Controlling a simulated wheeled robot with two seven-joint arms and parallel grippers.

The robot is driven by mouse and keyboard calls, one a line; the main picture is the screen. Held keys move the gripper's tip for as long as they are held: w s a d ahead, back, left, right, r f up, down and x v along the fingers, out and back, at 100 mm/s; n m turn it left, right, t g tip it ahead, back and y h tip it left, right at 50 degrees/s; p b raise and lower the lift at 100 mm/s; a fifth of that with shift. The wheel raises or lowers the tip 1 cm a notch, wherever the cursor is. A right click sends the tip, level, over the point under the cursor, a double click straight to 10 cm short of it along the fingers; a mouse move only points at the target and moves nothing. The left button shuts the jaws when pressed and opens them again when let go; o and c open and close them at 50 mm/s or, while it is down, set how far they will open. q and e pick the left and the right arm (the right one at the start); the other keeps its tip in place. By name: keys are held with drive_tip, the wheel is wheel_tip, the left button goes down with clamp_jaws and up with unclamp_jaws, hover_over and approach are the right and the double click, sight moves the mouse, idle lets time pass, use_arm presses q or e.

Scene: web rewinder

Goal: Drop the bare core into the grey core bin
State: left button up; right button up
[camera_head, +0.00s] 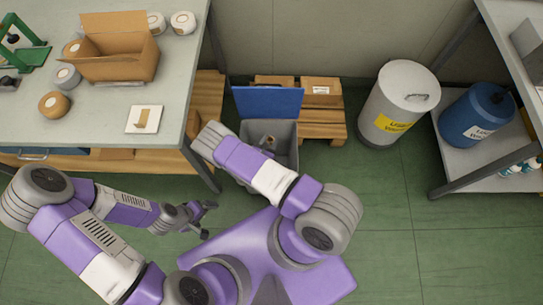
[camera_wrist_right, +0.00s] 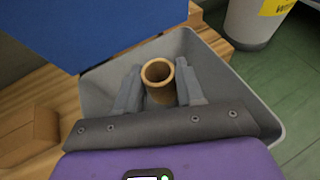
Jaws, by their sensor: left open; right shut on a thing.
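The bare core is a brown cardboard tube (camera_wrist_right: 158,85), seen in the right wrist view with its open end up. My right gripper (camera_wrist_right: 158,88) is shut on it, one finger on each side. The core and fingers are over or inside the mouth of the grey core bin (camera_wrist_right: 262,105); the exact depth cannot be told. In the head view the grey bin (camera_head: 288,138) stands on the floor with a blue lid (camera_head: 268,102) raised behind it, and my right forearm covers part of it. My left gripper (camera_head: 208,220) is open and empty, over the floor left of the bin.
A table (camera_head: 100,105) at the left bears an open carton (camera_head: 115,58) and several rolls. A wooden pallet (camera_head: 322,118) with cardboard boxes stands behind the bin. A grey waste drum (camera_head: 400,100) and a shelf with a blue drum (camera_head: 475,118) are at the right. Green floor between is clear.

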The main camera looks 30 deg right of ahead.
wheel_tip(320, 180, down, 5)
drive_tip(key=b, duration=0.4)
drive_tip(key=shift+f, duration=0.2)
drive_tip(key=o, duration=1.1)
drive_tip(key=p+v, duration=0.2)
drive_tip(key=v, duration=0.5)
drive_tip(key=shift+s+a+r, duration=0.2)
